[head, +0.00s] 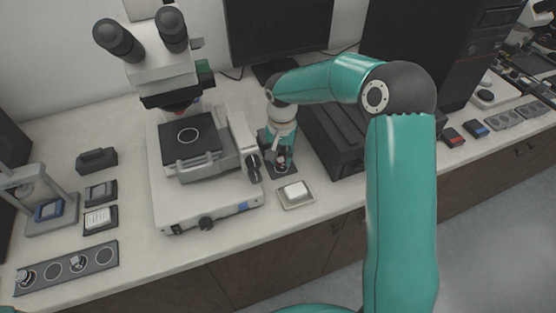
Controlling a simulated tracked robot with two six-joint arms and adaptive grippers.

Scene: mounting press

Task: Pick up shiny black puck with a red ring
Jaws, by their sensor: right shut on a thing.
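My right gripper (281,158) points down over a small dark mat (290,173) between the microscope and a black box. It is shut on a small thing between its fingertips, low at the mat. The thing is mostly hidden by the fingers and too small for me to make out its colour or any red ring. I cannot pick out a shiny black puck with a red ring elsewhere. My left gripper is not in view.
A microscope (205,190) stands close left of my right gripper. A black box (336,140) is close on its right. A small dish with a white block (296,193) lies in front. A grey strip with round places (66,267) lies at the front left.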

